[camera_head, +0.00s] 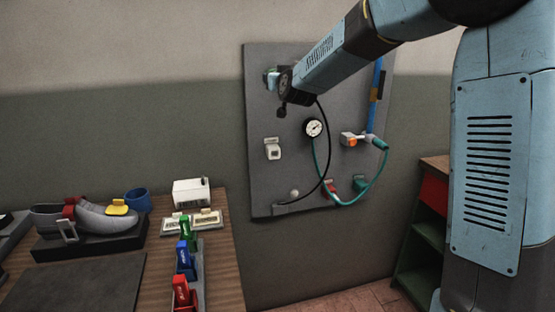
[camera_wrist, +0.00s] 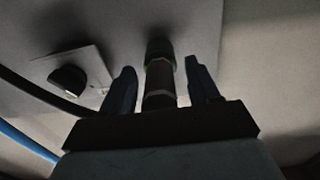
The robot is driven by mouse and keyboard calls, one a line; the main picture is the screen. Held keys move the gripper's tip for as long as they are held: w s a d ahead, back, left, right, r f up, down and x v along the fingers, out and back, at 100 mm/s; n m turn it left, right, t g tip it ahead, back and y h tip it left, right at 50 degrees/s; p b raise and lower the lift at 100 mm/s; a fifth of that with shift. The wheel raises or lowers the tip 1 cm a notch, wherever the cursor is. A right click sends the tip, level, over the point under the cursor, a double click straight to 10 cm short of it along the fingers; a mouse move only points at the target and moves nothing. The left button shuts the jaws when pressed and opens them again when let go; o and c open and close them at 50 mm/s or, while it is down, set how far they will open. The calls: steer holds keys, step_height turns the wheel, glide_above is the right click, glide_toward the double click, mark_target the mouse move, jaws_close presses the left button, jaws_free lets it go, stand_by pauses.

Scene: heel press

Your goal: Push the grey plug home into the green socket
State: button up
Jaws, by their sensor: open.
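In the wrist view the grey plug (camera_wrist: 158,85) is a short dark cylinder with a paler band. Its far end meets the green socket (camera_wrist: 160,50) on the grey panel; how deep it sits, I cannot tell. My gripper (camera_wrist: 162,76) is open, with one finger on each side of the plug and a visible gap to both. In the head view my gripper (camera_head: 281,103) is at the upper left of the panel. It and my arm hide the plug there.
The grey wall panel (camera_head: 262,185) carries a gauge (camera_head: 314,128), a white switch (camera_head: 273,149), an orange-handled valve (camera_head: 350,140) and a teal hose (camera_head: 372,185). A black cable (camera_head: 328,140) hangs below my wrist. A cluttered wooden bench (camera_head: 222,240) stands lower left.

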steer(key=v, duration=1.4)
steer(key=s+d+f+m+g+h, duration=0.1)
steer(key=s+d+f+g, duration=0.3)
steer(key=s+d, duration=0.3)
steer(key=s+d+f+m+g+h, duration=0.1)
steer(key=s+d+f+g, duration=0.3)
steer(key=s, duration=1.1)
steer(key=s+d+f+m+g+h, duration=0.1)
steer(key=s+d+f+g+h, duration=0.2)
steer(key=s+d, duration=0.7)
steer(key=shift+s+d+f+g, duration=0.15)
steer(key=shift+s+f+g, duration=0.25)
steer(key=shift+s+f, duration=0.35)
steer(key=shift+s+r, duration=0.1)
steer(key=shift+c, duration=0.3)
